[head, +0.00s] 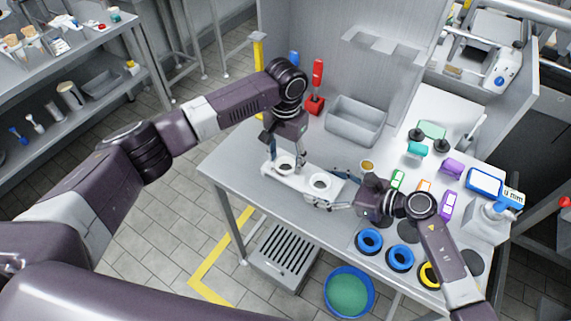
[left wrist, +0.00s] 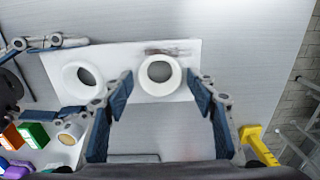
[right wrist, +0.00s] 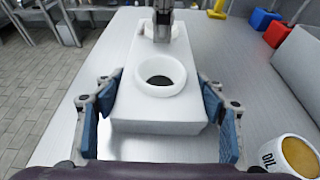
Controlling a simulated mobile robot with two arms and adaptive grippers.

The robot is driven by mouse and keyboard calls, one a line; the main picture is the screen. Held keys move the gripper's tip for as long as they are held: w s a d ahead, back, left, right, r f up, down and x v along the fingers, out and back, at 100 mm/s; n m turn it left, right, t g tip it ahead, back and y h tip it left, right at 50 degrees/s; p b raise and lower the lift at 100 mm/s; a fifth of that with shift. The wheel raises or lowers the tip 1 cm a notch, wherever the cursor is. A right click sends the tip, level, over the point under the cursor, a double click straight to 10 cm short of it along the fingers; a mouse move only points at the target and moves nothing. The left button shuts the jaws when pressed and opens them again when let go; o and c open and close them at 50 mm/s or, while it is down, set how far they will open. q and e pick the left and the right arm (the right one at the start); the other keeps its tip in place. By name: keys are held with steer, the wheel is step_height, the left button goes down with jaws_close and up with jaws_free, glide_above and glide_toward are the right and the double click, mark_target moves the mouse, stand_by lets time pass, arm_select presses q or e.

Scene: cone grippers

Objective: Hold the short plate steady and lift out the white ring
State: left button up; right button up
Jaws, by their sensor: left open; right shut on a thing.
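The short plate (head: 301,184) is a white slab lying on the metal table. It carries two white rings with dark centres, the left ring (head: 284,164) and the right ring (head: 320,181). My left gripper (head: 285,158) is open just above the left ring. In the left wrist view its blue-padded fingers (left wrist: 158,88) stand either side of that ring (left wrist: 160,93), apart from it. My right gripper (head: 328,192) is shut on the plate's right end. In the right wrist view its fingers (right wrist: 160,100) flank the plate (right wrist: 158,118), with the near ring (right wrist: 162,92) between them.
A tin marked OIL (right wrist: 288,157) stands close beside the plate. A grey bin (head: 355,121) and a red object (head: 316,100) stand behind. Blue rings (head: 400,258) and coloured blocks lie to the right. A blue-rimmed tub (head: 349,290) is below the table's front edge.

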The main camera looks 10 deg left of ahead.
arm_select(q)
steer(key=shift+c, duration=0.4)
steer(key=c, duration=0.6)
steer(key=shift+r, duration=2.55)
arm_select(e)
steer(key=o, duration=1.4)
steer(key=shift+d, duration=0.1)
steer(key=v, duration=1.1)
steer(key=shift+s+d+r, duration=0.1)
steer(key=shift+s+d, duration=0.1)
steer(key=shift+d, duration=0.15)
